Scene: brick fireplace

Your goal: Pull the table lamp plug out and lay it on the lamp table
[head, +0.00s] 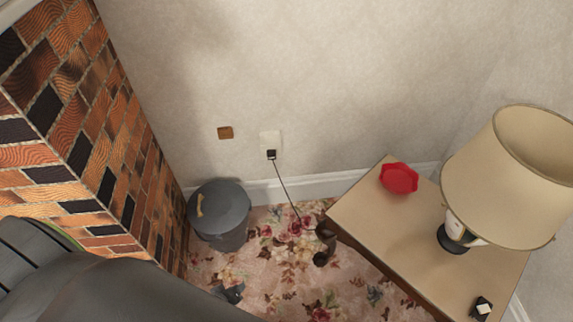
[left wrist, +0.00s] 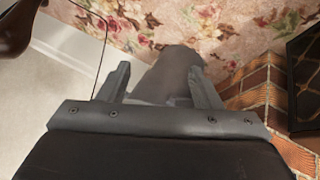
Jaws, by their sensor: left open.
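The black plug (head: 271,154) sits in the pale wall socket (head: 270,139). Its thin dark cord slants down and right toward the lamp table (head: 375,225). The table lamp has a beige shade (head: 500,180) and a white and dark base (head: 454,232) standing on that table. My left gripper (left wrist: 160,85) is open and empty in the left wrist view, with a cord (left wrist: 104,50) left of its fingers. The plug is not visible in that view. In the head view my left arm fills the lower left, with the gripper low and well away from the plug. My right gripper is not in view.
A lidded grey bin (head: 220,212) stands below and left of the socket, beside the brick fireplace (head: 95,130). A red dish (head: 398,178) and a small black-and-white item (head: 481,308) lie on the table. The table's middle is clear.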

